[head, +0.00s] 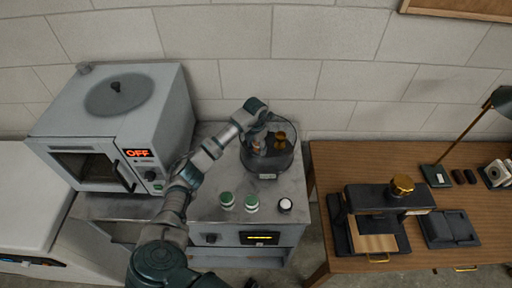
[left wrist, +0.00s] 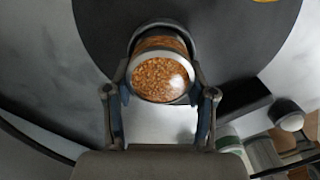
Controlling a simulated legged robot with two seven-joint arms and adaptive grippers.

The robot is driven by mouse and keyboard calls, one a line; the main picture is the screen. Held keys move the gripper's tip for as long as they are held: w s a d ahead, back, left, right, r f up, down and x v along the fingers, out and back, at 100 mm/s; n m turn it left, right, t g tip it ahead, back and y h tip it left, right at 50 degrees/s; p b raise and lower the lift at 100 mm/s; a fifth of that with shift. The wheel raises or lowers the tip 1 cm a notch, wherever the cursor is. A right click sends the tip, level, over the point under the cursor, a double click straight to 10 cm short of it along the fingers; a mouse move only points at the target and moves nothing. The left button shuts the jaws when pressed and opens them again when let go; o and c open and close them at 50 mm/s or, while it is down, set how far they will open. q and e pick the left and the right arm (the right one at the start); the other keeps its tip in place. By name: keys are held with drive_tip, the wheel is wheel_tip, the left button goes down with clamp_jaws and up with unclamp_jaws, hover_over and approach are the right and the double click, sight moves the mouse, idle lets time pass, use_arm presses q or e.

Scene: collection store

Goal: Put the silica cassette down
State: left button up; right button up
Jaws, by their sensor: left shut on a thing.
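The silica cassette (left wrist: 160,75) is a round clear-faced container of orange-brown beads, seen in the left wrist view. My left gripper (left wrist: 162,95) is shut on it, one finger on each side. In the head view my left gripper (head: 259,128) reaches down at a round glass vessel with a dark base (head: 268,175) on the grey bench. A dark round surface (left wrist: 225,40) lies behind the cassette in the wrist view. Whether the cassette touches it, I cannot tell. My right gripper is not in view.
Two green-lidded jars (head: 227,200) and a white-topped jar (head: 285,205) stand at the front of the grey bench (head: 205,210). An oven reading OFF (head: 120,130) stands at left. A wooden table (head: 450,205) at right holds a black press (head: 375,215) and a lamp.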

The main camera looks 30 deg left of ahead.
use_arm(q)
drive_tip(key=o, duration=1)
drive_tip(key=shift+s+d+f, duration=0.15)
drive_tip(key=shift+s+f, duration=0.15)
drive_tip(key=shift+f, duration=0.4)
drive_tip(key=shift+o, duration=0.9)
drive_tip(key=shift+w+f, duration=0.1)
drive_tip(key=shift+f, duration=0.05)
drive_tip(key=shift+w, duration=0.2)
drive_tip(key=shift+a, duration=0.2)
drive_tip(key=shift+r, duration=0.2)
